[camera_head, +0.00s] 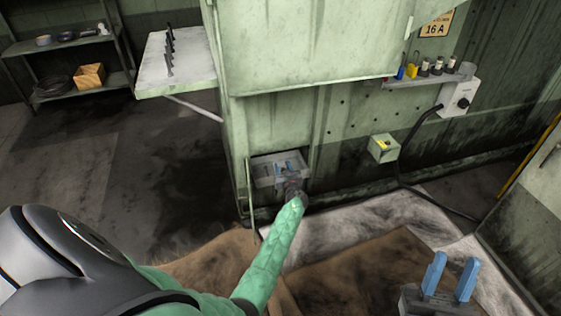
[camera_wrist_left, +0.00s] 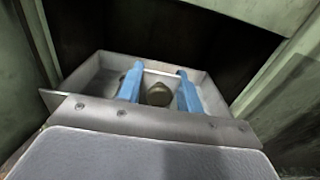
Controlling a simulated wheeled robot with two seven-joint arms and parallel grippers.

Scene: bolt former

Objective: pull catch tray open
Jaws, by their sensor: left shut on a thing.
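The catch tray (camera_head: 263,177) is a grey metal box at a low opening in the green machine. A dark rounded piece (camera_wrist_left: 159,95) shows between the fingers. My right gripper (camera_head: 450,277) is open and empty at the lower right.
A narrow door edge (camera_head: 250,199) stands left of the opening. A small box (camera_head: 383,148) and a black cable (camera_head: 402,165) are to the right. Brown and pale sheets (camera_head: 365,268) cover the floor in front. A shelf with bolts (camera_head: 177,63) juts out at upper left.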

